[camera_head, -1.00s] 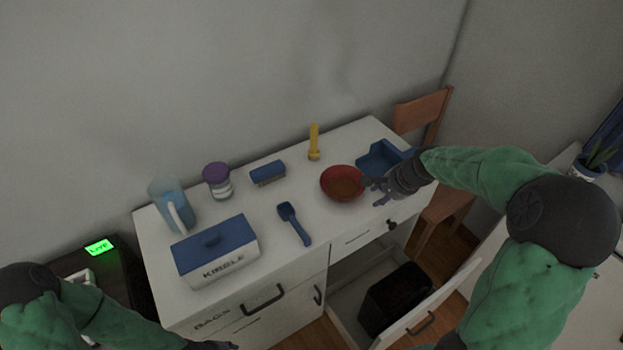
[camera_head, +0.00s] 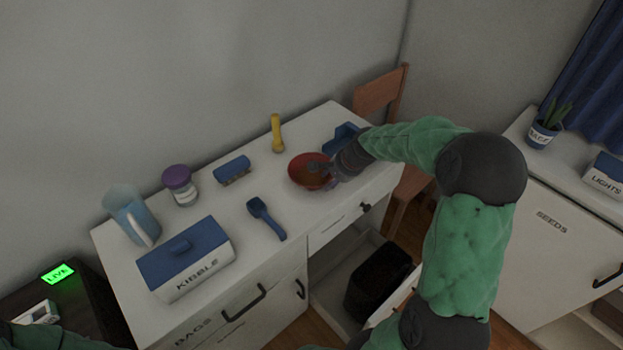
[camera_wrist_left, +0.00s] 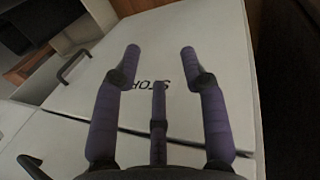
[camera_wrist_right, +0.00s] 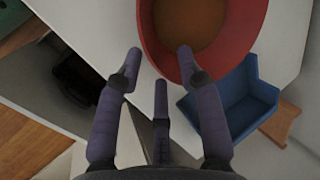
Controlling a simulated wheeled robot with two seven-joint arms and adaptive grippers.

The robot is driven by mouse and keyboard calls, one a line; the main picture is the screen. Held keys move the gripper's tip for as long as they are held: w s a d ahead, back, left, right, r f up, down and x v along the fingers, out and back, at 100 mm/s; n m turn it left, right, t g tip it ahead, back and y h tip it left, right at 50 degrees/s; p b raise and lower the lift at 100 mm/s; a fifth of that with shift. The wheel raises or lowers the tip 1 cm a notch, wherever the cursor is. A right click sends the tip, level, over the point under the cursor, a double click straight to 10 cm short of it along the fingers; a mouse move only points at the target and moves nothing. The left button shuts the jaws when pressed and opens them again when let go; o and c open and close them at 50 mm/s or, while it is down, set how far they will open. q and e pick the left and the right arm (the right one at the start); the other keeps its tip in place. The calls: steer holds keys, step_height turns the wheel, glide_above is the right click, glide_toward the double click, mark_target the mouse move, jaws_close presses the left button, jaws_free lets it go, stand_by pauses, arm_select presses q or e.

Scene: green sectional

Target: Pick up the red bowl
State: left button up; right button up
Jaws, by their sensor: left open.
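The red bowl (camera_head: 297,174) stands upright on the white cabinet top, towards its right end, with brownish contents inside. It also fills the top of the right wrist view (camera_wrist_right: 238,30). My right gripper (camera_head: 325,173) is at the bowl's right side. In the right wrist view its fingers (camera_wrist_right: 158,52) are spread, with one over the bowl's inside and another outside the rim, the near wall between them. I cannot tell whether they touch it. My left gripper (camera_wrist_left: 160,50) is open and empty in front of a white cabinet front; its fingers are out of the head view.
A blue bin (camera_head: 341,137) stands close behind the bowl. A blue scoop (camera_head: 265,217), yellow-handled tool (camera_head: 277,134), brush (camera_head: 232,170), jar (camera_head: 181,186), pitcher (camera_head: 131,217) and kibble box (camera_head: 187,258) share the top. A drawer (camera_head: 335,279) stands open below; a chair (camera_head: 379,96) is behind.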

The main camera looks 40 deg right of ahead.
steer(key=b+x, duration=0.1)
steer(key=x, duration=0.2)
steer(key=shift+r, duration=0.1)
jaws_close()
